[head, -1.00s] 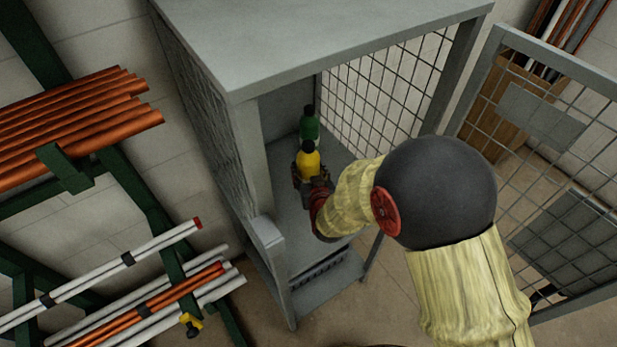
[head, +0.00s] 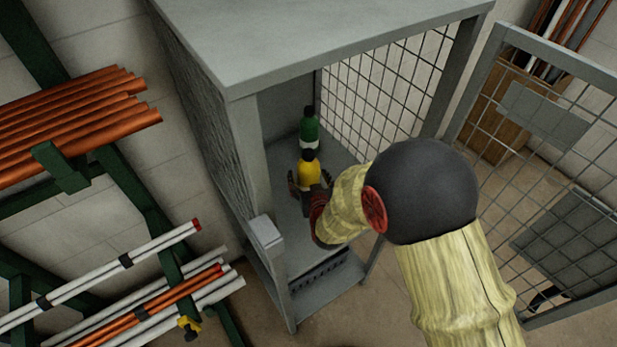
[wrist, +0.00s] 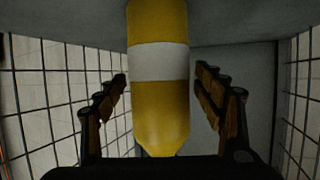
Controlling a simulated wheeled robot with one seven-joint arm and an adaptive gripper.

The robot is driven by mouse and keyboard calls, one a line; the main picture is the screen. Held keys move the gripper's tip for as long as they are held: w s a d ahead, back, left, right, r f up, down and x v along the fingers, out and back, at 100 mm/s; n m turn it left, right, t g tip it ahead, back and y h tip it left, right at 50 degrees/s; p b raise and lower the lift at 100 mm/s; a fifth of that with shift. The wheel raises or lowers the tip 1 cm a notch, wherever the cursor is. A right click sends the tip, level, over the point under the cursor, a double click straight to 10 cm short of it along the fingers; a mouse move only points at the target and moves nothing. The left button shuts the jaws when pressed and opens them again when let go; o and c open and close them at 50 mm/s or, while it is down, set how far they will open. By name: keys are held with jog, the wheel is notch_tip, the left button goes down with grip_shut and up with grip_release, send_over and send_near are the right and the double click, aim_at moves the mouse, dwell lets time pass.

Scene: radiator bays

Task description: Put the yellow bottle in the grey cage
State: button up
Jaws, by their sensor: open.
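The yellow bottle (head: 308,172) with a black cap stands upright inside the grey cage (head: 258,140), on its floor. In the wrist view the yellow bottle (wrist: 160,100) shows a white band and lies between the spread fingers, with a visible gap on each side. My gripper (head: 306,190) is inside the cage around the lower part of the bottle. Its fingers also show in the wrist view (wrist: 160,95), open and apart from the bottle. The bottle's base is hidden by the gripper in the head view.
A green bottle (head: 309,128) with a black cap stands just behind the yellow one. The cage's mesh door (head: 545,130) hangs open at the right. Racks of copper pipes (head: 75,125) and white pipes (head: 110,275) stand at the left.

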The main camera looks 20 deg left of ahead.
jog(key=shift+r, duration=0.1)
jog(key=shift+s+r, duration=0.1)
jog(key=shift+r, duration=0.05)
jog(key=p+v, duration=0.2)
jog(key=v, duration=0.9)
jog(key=shift+s+d+p, duration=0.25)
jog(key=shift+s+p, duration=0.05)
jog(key=shift+p, duration=0.05)
